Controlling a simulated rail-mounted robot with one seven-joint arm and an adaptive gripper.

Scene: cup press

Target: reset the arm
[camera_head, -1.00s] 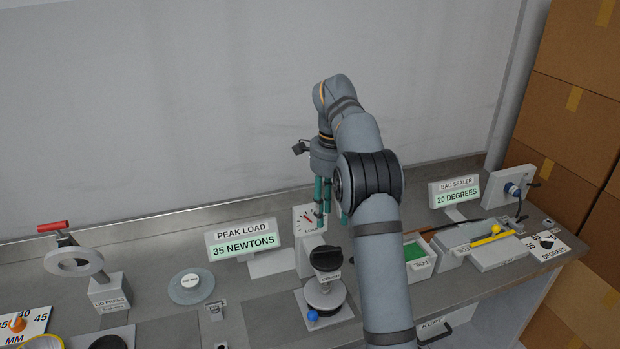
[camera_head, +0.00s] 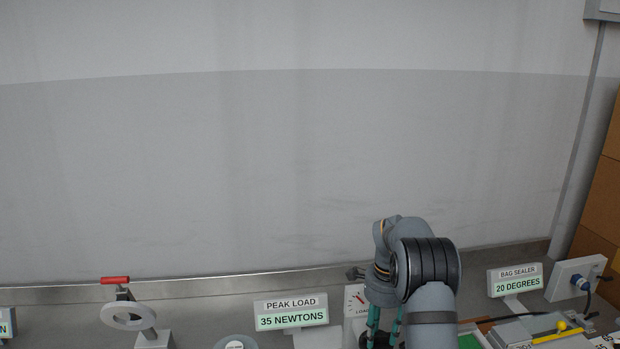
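My arm rises from the bottom edge right of centre and bends at a dark ribbed joint. My gripper (camera_head: 384,330) hangs down from it with teal fingers, in front of the bench's back wall. The two fingers show apart, with a gap between them. Their tips are close to the picture's bottom edge, and a dark rounded top shows behind or below them. I cannot tell whether they touch it.
The peak load sign (camera_head: 291,312) reads 35 newtons, left of my gripper, with a load dial (camera_head: 357,300) beside it. A lid press (camera_head: 128,316) with a red handle stands left. The bag sealer sign (camera_head: 515,280) reads 20 degrees. Boxes (camera_head: 602,205) stand right. The wall above is clear.

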